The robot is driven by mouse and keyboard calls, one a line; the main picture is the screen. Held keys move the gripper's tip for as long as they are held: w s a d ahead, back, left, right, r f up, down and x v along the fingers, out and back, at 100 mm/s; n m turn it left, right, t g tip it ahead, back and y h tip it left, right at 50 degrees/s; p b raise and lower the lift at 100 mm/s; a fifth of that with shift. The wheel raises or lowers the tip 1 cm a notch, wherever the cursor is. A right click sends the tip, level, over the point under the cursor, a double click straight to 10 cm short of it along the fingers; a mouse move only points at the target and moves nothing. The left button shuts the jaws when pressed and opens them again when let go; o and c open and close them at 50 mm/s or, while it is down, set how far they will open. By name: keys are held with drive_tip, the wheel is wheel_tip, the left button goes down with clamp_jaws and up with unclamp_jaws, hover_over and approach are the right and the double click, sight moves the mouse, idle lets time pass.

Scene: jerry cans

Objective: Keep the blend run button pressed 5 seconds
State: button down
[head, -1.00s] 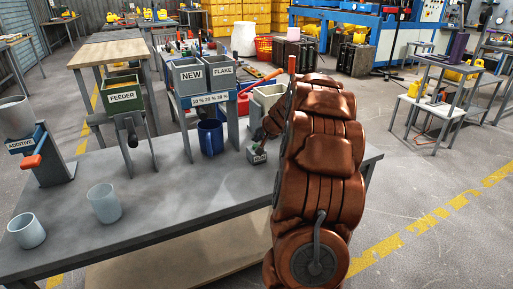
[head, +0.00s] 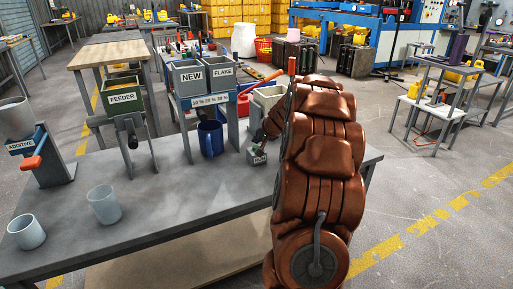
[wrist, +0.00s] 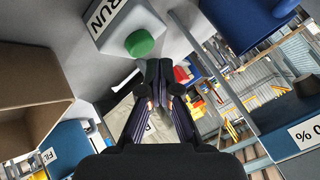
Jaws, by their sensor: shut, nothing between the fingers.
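The run button is a green round cap (wrist: 140,43) on a small grey box labelled RUN (wrist: 108,25), in the wrist view. The box (head: 257,157) also shows in the head view, on the grey table beside my arm. My gripper (wrist: 159,66) is shut and empty, its fingertips close by the green cap. I cannot tell whether they touch it. In the head view my arm hides most of the gripper.
A blue mug (head: 210,139) stands left of the box, under the NEW (head: 188,76) and FLAKE (head: 222,73) bins. A beige bin (head: 268,98) is behind the box. Two pale cups (head: 104,205) (head: 27,232) stand at the left; the table's middle is clear.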

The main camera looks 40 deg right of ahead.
drive_tip(key=shift+f, duration=0.15)
drive_tip(key=shift+f+b, duration=0.3)
drive_tip(key=shift+f+b, duration=0.4)
drive_tip(key=shift+f, duration=0.15)
idle(1.0)
idle(5.4)
drive_tip(key=shift+r+p, duration=0.75)
drive_tip(key=shift+r, duration=0.25)
